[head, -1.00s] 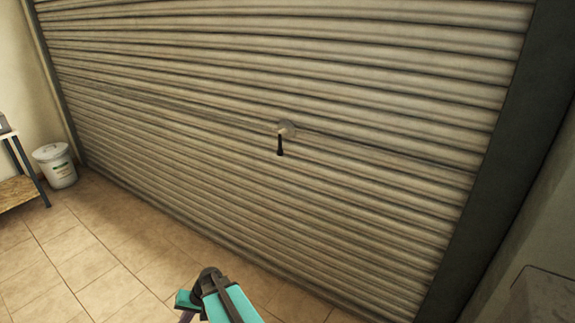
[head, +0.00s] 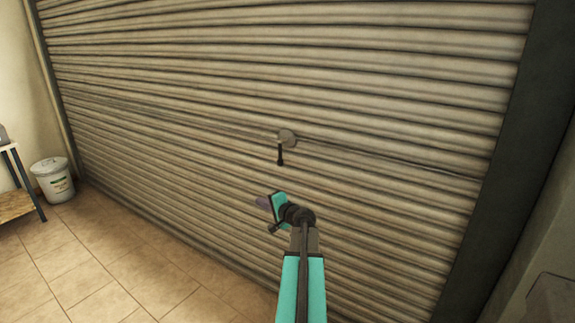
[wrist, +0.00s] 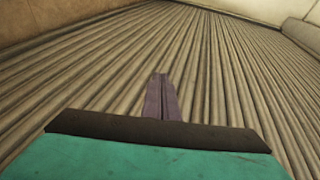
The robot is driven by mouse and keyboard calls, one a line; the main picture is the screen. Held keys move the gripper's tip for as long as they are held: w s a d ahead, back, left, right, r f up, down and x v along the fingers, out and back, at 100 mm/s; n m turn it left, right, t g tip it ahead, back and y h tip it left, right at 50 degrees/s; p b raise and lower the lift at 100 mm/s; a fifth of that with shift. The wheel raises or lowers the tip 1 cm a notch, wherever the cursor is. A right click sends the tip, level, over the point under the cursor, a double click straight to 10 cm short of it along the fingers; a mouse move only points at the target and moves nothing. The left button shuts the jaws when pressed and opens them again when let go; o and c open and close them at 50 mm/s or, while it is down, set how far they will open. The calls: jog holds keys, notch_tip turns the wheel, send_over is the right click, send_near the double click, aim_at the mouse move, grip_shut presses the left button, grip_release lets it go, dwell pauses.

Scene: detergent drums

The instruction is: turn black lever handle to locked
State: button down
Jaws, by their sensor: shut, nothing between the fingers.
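The black lever handle (head: 280,154) hangs straight down from a round grey metal plate (head: 287,137) on the roller shutter, in the middle of the head view. My gripper (head: 263,202) is below and slightly left of the handle in the head view, apart from it. In the wrist view my gripper (wrist: 161,85) shows its two purple fingers together, with nothing between them. They point along the shutter's ribs. The handle is not in the wrist view.
The ribbed roller shutter (head: 180,80) fills most of the head view, with a dark frame post (head: 490,190) at right. A white drum (head: 54,180) stands on the tiled floor by a shelf (head: 16,200) at far left. The floor in front is clear.

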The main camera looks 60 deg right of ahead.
jog(key=s+d+r+m+h+b, duration=0.1)
jog(key=s+d+r+m+h, duration=0.3)
jog(key=s+d+r, duration=0.7)
jog(key=shift+s+d+r+t+h+b, duration=0.3)
jog(key=shift+s+d+h, duration=0.45)
jog(key=shift+d, duration=0.25)
jog(key=shift+w+f, duration=0.1)
jog(key=w+a+p+x, duration=0.1)
jog(key=a+p+x, duration=0.1)
jog(key=x, duration=1)
jog(key=shift+w+p, duration=0.45)
jog(key=shift+w, duration=0.05)
jog(key=shift+d+f+b, duration=0.15)
jog(key=shift+f+b, duration=0.15)
jog(key=shift+b, duration=0.8)
jog(key=shift+w+r+m+b, duration=0.1)
jog(key=shift+m+b, duration=0.2)
jog(key=shift+b, duration=0.1)
